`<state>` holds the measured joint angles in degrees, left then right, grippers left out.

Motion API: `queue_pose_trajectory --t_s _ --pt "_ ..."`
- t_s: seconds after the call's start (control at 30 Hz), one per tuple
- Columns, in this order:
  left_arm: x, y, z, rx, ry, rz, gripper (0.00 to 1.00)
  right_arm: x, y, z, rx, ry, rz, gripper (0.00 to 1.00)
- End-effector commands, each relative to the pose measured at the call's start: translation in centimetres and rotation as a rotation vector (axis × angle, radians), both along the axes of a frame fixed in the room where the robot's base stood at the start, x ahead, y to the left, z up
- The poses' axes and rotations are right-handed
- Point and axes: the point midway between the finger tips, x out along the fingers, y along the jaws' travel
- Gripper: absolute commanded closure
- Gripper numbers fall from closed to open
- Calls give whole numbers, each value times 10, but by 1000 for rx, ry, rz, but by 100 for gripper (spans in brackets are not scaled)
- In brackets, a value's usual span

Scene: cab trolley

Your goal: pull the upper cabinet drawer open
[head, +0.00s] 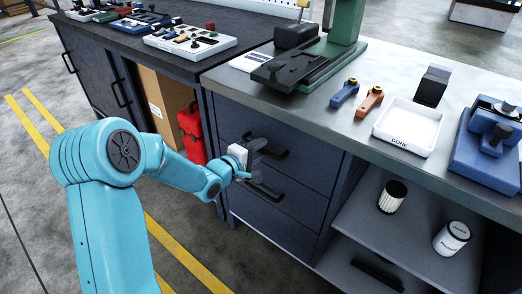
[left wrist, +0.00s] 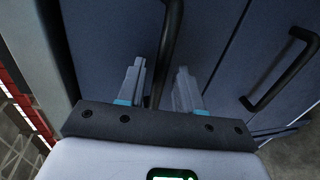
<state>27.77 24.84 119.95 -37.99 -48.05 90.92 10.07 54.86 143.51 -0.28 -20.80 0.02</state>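The upper cabinet drawer (head: 300,147) is dark blue and looks flush with the cabinet front. Its black bar handle (head: 275,153) is partly hidden by my left gripper (head: 258,160), which is at the drawer front. In the left wrist view, my left gripper (left wrist: 159,88) has its two grey fingers apart. The upper handle (left wrist: 170,40) runs between them, with a gap visible on each side. The lower drawer's handle (left wrist: 283,72) lies to the right there. My right gripper is in neither view.
The lower drawer handle (head: 266,191) is just below the gripper. A red canister (head: 192,132) stands in the open bay to the left. The grey worktop (head: 330,110) overhangs the drawers and carries a green press, a white tray (head: 407,128) and a blue vise (head: 487,150).

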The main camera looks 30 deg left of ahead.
Motion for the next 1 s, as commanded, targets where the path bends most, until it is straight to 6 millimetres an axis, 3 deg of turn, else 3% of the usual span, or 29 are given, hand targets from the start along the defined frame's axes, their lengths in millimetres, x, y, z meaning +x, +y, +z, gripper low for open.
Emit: queue_pose_trajectory --t_s 0.37,0.5,1.0 --pt "12 -4 -2 -1 0 -4 65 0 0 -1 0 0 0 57" --pt "11 -4 -2 -1 0 -3 100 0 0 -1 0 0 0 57" --pt "10 -3 -2 -1 1 -3 100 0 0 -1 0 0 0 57"
